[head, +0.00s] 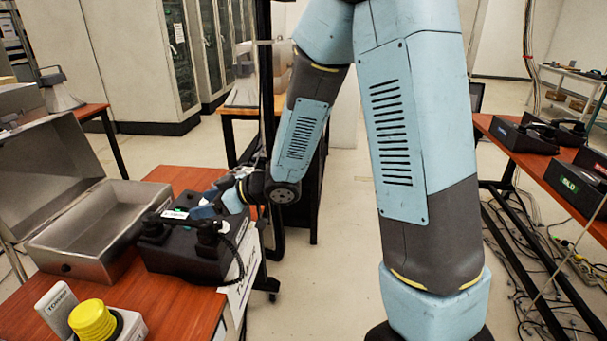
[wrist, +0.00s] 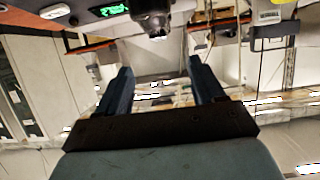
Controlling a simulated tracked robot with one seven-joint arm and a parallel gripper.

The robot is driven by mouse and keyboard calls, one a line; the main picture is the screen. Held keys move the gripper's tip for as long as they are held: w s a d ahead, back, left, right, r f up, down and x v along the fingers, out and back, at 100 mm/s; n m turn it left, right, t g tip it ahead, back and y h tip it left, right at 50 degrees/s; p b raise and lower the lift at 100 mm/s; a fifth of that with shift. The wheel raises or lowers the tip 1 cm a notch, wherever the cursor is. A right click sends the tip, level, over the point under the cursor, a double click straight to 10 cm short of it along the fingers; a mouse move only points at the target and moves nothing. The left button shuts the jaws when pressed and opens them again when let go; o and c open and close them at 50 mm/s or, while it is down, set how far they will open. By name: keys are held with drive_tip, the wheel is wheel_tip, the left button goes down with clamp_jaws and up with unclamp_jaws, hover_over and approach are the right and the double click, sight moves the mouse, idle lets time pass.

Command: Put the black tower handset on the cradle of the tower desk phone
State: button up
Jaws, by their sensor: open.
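The black tower desk phone (head: 178,256) stands on the red-brown table at the left. A black handset (head: 182,221) appears to lie across its top, with a coiled cord hanging at the right side. I cannot tell whether it is fully seated on the cradle. My gripper (head: 205,199) is open, just above and behind the handset, with nothing visible between its fingers. In the wrist view my gripper (wrist: 162,82) shows both fingers apart. The phone's dark body (wrist: 92,8) with a green label and a handset end (wrist: 153,18) show at the top edge, beyond the fingers.
An open metal box (head: 90,222) stands left of the phone. More black phones (head: 525,135) stand on the right table (head: 548,172). The floor between is clear.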

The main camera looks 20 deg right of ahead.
drive_tip(key=w+d+r+m+t+h, duration=0.25)
drive_tip(key=d+r+h, duration=0.2)
drive_tip(key=d, duration=0.35)
drive_tip(key=w+d+r+m+t+h, duration=0.1)
drive_tip(key=d+r+m+t+h, duration=0.3)
drive_tip(key=d, duration=0.4)
drive_tip(key=s+d+r+m+g+h, duration=0.2)
drive_tip(key=s+d+r+m+h, duration=0.15)
drive_tip(key=s+d+r, duration=0.5)
drive_tip(key=s+d+m+g, duration=0.1)
drive_tip(key=s+d+g, duration=0.1)
drive_tip(key=s, duration=0.6)
drive_tip(key=s+d+m+g, duration=0.2)
drive_tip(key=s+d, duration=0.1)
drive_tip(key=s, duration=0.5)
drive_tip(key=shift+s+d+r, duration=0.15)
drive_tip(key=shift+s+r, duration=0.1)
drive_tip(key=shift+s, duration=0.05)
drive_tip(key=shift+c, duration=0.3)
